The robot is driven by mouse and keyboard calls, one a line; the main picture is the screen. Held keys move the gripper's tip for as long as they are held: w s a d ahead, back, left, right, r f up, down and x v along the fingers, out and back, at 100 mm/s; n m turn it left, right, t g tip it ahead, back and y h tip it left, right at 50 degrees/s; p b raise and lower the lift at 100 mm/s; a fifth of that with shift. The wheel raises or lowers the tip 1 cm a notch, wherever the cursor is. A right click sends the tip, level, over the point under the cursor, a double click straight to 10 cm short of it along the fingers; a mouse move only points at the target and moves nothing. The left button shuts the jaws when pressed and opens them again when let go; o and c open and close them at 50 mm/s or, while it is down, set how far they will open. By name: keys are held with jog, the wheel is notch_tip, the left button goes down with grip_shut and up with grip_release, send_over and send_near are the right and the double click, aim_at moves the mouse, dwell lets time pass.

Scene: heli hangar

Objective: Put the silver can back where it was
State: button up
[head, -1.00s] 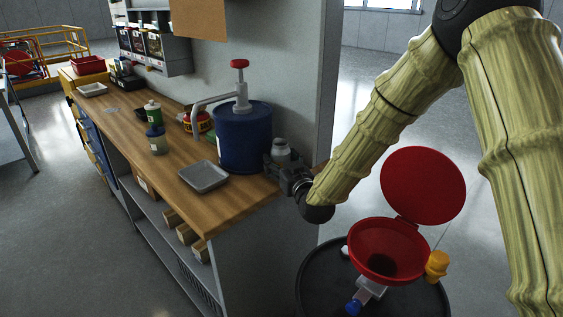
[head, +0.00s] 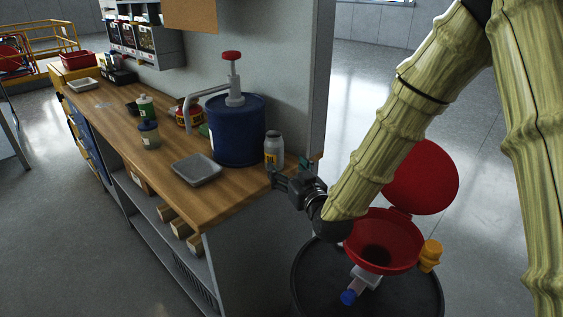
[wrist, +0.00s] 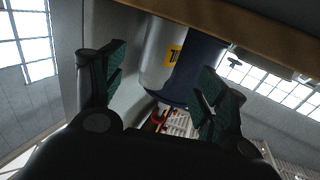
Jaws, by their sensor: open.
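The silver can (head: 274,150) stands upright on the wooden workbench (head: 235,198), at its right end, just right of the blue drum. In the wrist view the can (wrist: 162,52), with a yellow label, shows between and beyond the two spread fingers. The fingers (wrist: 160,90) look empty and apart from the can. The can's base is partly hidden by my gripper in the head view.
The blue drum (head: 237,135) with a red-topped pump stands close left of the can. A grey tray (head: 196,169) lies in front of it. A red funnel (head: 383,242) on a black drum (head: 310,280) stands right of the bench, below my arm.

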jog(key=shift+v, duration=1.3)
